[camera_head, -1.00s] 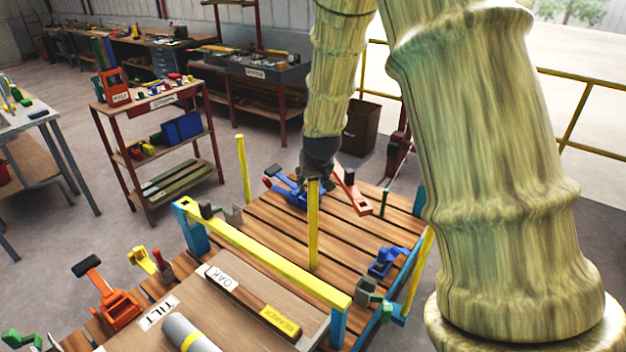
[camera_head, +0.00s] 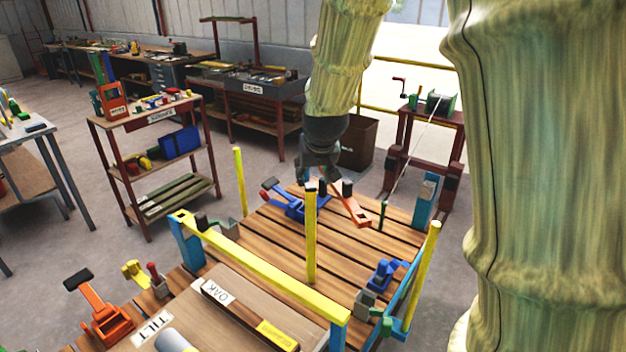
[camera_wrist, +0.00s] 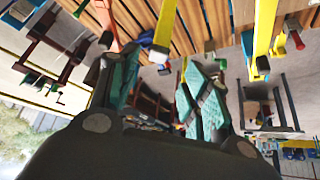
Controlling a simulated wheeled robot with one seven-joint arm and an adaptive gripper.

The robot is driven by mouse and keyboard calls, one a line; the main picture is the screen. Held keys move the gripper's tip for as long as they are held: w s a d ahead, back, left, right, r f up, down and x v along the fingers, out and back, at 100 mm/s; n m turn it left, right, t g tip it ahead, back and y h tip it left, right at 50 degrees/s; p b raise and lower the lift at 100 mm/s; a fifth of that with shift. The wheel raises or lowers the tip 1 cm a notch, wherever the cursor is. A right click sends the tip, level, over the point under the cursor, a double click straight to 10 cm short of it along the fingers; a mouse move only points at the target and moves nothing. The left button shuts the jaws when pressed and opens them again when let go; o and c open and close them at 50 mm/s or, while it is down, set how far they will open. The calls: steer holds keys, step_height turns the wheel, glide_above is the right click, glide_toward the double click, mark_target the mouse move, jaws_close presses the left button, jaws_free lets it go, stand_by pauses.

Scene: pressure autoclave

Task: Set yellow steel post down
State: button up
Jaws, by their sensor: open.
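The yellow steel post (camera_head: 311,240) stands upright on the slatted wooden deck (camera_head: 265,226), and its foot appears to rest on the slats. My gripper (camera_head: 328,186) is open at the top of the post, its two dark fingers spread apart. In the wrist view the gripper's teal pads (camera_wrist: 160,62) are apart, with the yellow post (camera_wrist: 164,28) showing just beyond them. The post's upper end looks free of the fingers, but I cannot tell whether one finger still touches it.
A yellow rail (camera_head: 262,264) on blue posts crosses the deck's near side. Blue clamps (camera_head: 384,274) and an orange clamp (camera_head: 349,203) sit on the deck. Another yellow post (camera_head: 240,180) stands at the far left edge. A brown bin (camera_head: 358,146) stands behind.

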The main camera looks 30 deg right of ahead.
steer(key=shift+s+a+r, duration=0.1)
steer(key=shift+s+r, duration=0.2)
steer(key=shift+r, duration=0.15)
